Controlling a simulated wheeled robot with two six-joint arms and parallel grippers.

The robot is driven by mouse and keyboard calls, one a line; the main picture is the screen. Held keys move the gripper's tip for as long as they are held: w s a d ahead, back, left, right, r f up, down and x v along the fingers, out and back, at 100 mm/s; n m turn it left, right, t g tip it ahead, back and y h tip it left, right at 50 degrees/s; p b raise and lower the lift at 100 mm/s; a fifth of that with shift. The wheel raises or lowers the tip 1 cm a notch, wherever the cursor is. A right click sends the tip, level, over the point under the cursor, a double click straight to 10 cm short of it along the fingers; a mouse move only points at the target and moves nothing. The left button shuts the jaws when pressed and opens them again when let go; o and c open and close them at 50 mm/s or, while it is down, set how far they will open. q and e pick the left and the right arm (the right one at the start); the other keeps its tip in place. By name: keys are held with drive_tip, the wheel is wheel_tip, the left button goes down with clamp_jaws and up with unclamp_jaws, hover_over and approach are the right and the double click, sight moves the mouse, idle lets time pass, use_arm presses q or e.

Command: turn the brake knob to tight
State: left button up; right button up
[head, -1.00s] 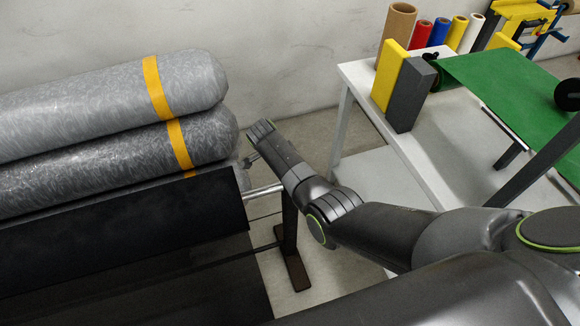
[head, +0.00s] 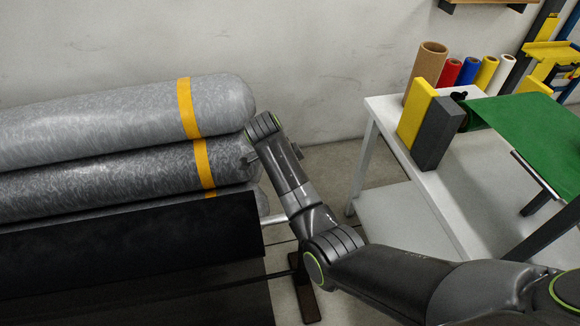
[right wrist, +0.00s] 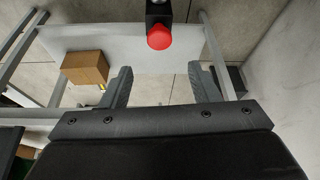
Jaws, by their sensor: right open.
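A round red knob (right wrist: 160,37) on a black block shows at the top middle of the right wrist view. It is the only knob I can make out, and I cannot read any marking on it. My right gripper (right wrist: 161,82) is open and empty, with its two fingers apart. The knob lies beyond the fingertips, roughly in line with the gap, and is not touched. In the head view my right arm reaches to the ends of the rolls, and I see no knob there. My left gripper is not in view.
Grey rolls with yellow bands (head: 100,120) lie stacked left of my right arm, above a black sheet (head: 130,240). A white table (head: 470,150) with blocks and coloured rolls stands right. A brown box (right wrist: 85,68) sits on a pale surface in the right wrist view.

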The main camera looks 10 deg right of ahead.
drive_tip(key=v, duration=0.4)
drive_tip(key=shift+d, duration=0.1)
idle(0.3)
